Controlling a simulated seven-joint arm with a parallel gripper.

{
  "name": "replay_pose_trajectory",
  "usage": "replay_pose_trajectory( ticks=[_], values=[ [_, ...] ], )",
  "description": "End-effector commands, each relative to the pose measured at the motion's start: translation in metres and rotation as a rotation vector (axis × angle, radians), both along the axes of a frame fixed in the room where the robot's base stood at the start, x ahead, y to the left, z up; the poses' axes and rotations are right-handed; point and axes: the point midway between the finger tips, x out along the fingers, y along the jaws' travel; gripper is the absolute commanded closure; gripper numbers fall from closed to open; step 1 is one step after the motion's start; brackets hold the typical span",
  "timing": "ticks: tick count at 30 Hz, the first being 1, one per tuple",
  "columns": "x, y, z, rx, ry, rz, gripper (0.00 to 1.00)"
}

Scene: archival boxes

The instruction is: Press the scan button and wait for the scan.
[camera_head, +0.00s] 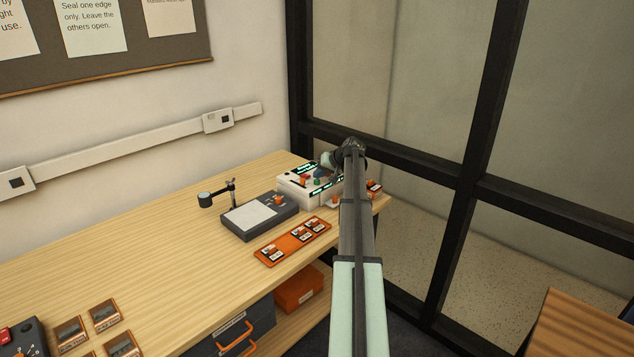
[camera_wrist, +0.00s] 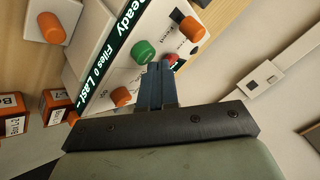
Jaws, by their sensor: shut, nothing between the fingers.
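The white scanner unit (camera_head: 290,190) stands at the far right end of the bench. Its display (camera_wrist: 118,48) reads "Ready" and "Files 0" in the wrist view. A green button (camera_wrist: 145,52), a red button (camera_wrist: 171,60) and orange knobs (camera_wrist: 192,28) sit on its panel. I cannot read which button is labelled scan. My gripper (camera_wrist: 156,68) is shut and empty, its fingertips over the panel beside the green button, between it and the red one. I cannot tell whether they touch either. In the head view my arm partly hides the unit.
A dark flatbed with a pale plate (camera_head: 250,217) and a small post-mounted head (camera_head: 205,200) stand left of the unit. An orange tray (camera_head: 268,257) with several small cartridges lies in front. The bench's left middle is clear. A black-framed glass wall (camera_head: 300,80) stands behind.

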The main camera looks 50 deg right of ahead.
Motion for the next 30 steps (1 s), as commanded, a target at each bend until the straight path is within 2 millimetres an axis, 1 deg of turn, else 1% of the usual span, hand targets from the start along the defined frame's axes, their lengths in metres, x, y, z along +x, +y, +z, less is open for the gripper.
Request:
replay_pose_trajectory(
  ticks=[30],
  values=[
    [0.0000, 0.0000, -0.0091, 0.000, 0.000, 0.000, 1.00]
  ],
)
